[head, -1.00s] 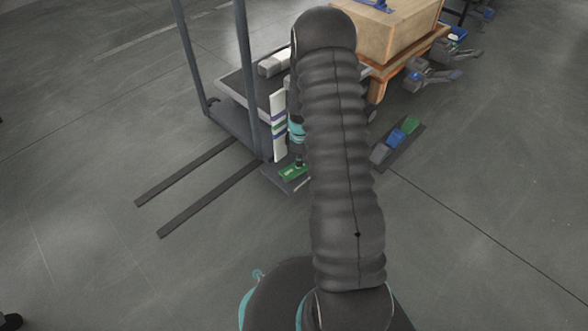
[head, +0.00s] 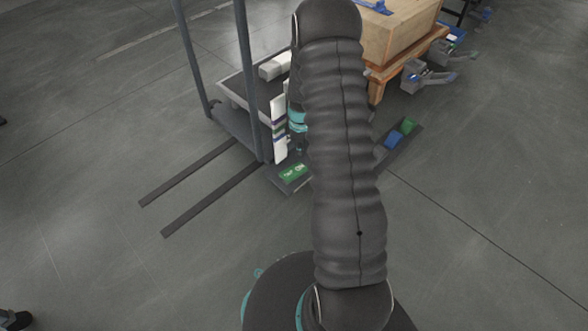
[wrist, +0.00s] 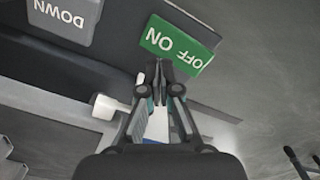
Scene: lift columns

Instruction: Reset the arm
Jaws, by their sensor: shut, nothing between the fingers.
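My gripper (wrist: 160,78) is shut and empty in the wrist view. Its fingertips show just in front of the lower edge of a green OFF/ON button (wrist: 180,40); I cannot tell whether they touch it. A grey DOWN button (wrist: 66,14) is at the upper left of that view, on the same dark panel. In the head view the green button (head: 293,172) lies at the foot of the lift column, left of my arm. My black sleeved arm rises through the middle of that view and hides the gripper's fingers.
The lift's uprights and two dark forks (head: 210,199) stand left of my arm. A wooden box (head: 393,32) on an orange pallet stands behind. A dark strip with blue and green buttons (head: 394,140) lies right of my arm.

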